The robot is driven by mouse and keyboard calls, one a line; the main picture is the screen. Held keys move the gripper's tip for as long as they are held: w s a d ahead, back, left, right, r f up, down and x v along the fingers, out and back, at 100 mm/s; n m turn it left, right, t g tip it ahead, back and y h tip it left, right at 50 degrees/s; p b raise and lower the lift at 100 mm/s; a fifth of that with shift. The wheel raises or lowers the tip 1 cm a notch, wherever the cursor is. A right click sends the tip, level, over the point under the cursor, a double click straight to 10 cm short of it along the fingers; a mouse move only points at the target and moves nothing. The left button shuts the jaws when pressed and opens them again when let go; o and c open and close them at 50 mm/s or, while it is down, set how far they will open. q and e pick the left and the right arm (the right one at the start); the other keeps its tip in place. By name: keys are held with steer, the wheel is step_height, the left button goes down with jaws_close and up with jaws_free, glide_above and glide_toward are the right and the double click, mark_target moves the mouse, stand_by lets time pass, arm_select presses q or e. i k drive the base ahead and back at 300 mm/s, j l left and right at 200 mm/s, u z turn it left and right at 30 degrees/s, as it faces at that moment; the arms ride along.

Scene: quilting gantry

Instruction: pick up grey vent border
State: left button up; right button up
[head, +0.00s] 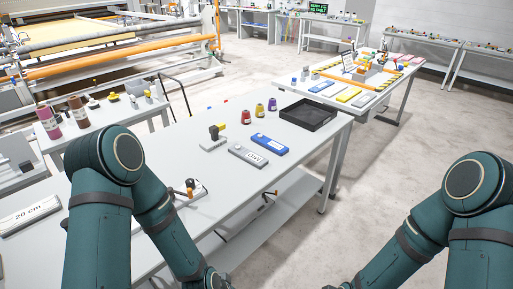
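A flat grey bar with a white label (248,154) lies on the long grey table (290,165), in front of a similar blue bar (269,143). The label is too small to read surely; this grey bar looks like the grey vent border. Both my arms reach down to the bottom edge of the head view. The left arm passes over the table's near left part, and the right arm is over the floor to the right. Neither gripper's fingers show. Nothing touches the grey bar.
A black tray (318,126) stands at the table's far right end. Red, yellow and purple spools (259,110) stand behind the bars. A grey block with a dark top (214,138) is to their left. The table right of the left forearm is mostly clear.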

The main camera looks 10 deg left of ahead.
mark_target(254, 159)
steer(key=i+l+u, duration=0.1)
steer(key=i+l, duration=0.7)
steer(key=i, duration=0.05)
